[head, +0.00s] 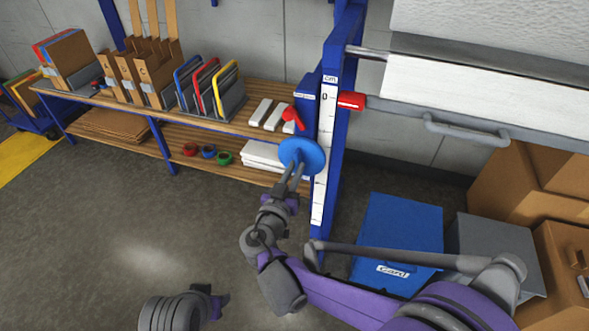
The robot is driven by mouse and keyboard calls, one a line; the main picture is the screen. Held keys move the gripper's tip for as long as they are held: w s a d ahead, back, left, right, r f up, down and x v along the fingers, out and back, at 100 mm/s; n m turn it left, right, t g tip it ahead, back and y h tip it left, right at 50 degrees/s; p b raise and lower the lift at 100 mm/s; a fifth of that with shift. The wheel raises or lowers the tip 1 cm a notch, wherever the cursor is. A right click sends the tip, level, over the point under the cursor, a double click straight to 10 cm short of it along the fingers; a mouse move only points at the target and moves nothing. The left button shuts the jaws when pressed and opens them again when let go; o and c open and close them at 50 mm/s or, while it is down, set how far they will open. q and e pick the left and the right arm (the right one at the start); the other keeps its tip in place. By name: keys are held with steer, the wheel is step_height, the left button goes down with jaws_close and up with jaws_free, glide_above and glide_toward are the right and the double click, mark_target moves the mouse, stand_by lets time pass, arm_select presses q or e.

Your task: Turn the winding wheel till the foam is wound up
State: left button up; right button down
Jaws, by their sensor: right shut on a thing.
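The winding wheel is a blue disc (313,150) on the side of a blue upright. My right gripper (298,163) reaches up to it from below and is shut on it; the exact grip point is partly hidden by the fingers. The white foam (470,95) hangs as a wide sheet at the upper right. A grey bar with a handle (465,129) runs along its lower edge. My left gripper (222,303) is low in the picture, away from the wheel, and its jaws are too unclear to read.
A white centimetre scale (321,190) runs down the upright, with a red pointer (351,100) near its zero. A red lever (292,117) is just above the wheel. A wooden shelf (140,110) stands left. A blue box (400,225) and cardboard boxes (520,200) stand right.

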stand_by(0.4)
steer(key=c, duration=0.9)
jaws_free()
steer(key=shift+o, duration=0.2)
steer(key=shift+s, duration=0.15)
